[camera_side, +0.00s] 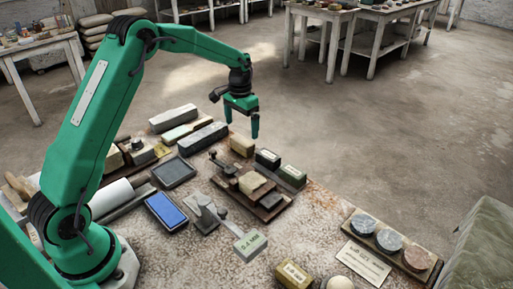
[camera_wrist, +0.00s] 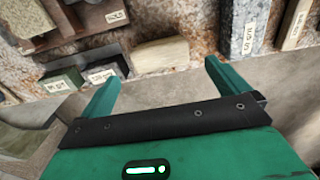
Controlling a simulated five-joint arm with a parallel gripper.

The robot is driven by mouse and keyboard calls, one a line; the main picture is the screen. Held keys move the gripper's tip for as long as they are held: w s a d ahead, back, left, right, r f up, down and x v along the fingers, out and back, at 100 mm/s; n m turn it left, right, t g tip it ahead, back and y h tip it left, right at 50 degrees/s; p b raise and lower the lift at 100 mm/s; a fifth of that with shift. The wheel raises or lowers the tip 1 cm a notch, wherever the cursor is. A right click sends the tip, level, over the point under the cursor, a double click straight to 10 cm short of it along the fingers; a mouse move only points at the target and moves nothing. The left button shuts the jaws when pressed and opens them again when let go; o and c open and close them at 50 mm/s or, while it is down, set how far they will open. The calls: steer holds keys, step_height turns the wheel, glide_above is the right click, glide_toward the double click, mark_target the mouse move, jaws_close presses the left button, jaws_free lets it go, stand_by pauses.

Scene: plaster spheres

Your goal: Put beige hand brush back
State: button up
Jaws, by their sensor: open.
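My gripper (camera_side: 241,125) is open and empty, pointing down above the far edge of the stone-topped bench. In the wrist view its two fingers (camera_wrist: 160,76) are spread wide. A pale beige block (camera_side: 241,145) sits just below and near it in the side view. In the wrist view this block (camera_wrist: 160,53) lies beyond the fingertips, apart from them. Another beige block (camera_side: 251,182) rests on a dark wooden board. I cannot tell which beige thing is the hand brush; no bristles can be made out.
Two dark labelled blocks (camera_side: 268,159) (camera_side: 291,176) stand right of the pale block. Long stone bars (camera_side: 203,137) lie to its left. A blue pad (camera_side: 166,211), a grey tray (camera_side: 174,172) and a rack of round discs (camera_side: 389,240) are on the bench. Open floor lies beyond.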

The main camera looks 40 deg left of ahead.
mark_target(242, 141)
steer(key=shift+r, duration=2.6)
steer(key=s+d+r+t, duration=0.2)
steer(key=s+d+r, duration=0.2)
steer(key=s+r, duration=0.4)
steer(key=s+d+r+t, duration=0.1)
steer(key=s+d, duration=0.2)
steer(key=s, duration=0.8)
steer(key=s+d+r+t, duration=0.2)
steer(key=s+d, duration=0.2)
steer(key=s, duration=0.8)
steer(key=shift+s+t, duration=0.15)
steer(key=shift+t, duration=0.15)
